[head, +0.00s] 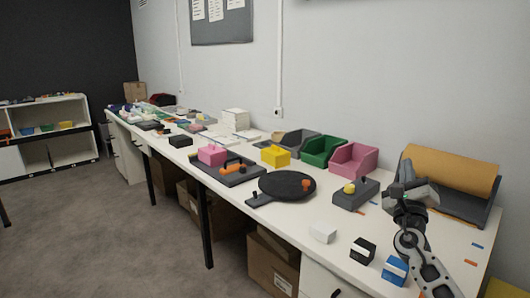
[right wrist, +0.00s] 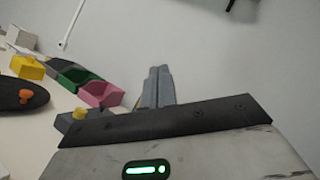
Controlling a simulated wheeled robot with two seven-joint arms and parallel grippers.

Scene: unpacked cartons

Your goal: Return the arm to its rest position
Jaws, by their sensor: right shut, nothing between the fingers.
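My right arm comes in from the lower right of the head view. Its gripper (head: 406,168) is raised above the right end of the long white table (head: 340,212), in front of the orange-brown roll. In the right wrist view its two grey fingers (right wrist: 158,86) stand close together, shut and empty. The fingers point up toward the bare wall. My left arm and gripper are in neither view.
Below the arm lie a blue box (head: 395,270), a black box (head: 362,251) and a white box (head: 322,233). A roll (head: 450,172) in a dark holder stands close behind. Pink (head: 353,160) and green (head: 322,151) bins line the wall. A round black board (head: 287,185) lies left.

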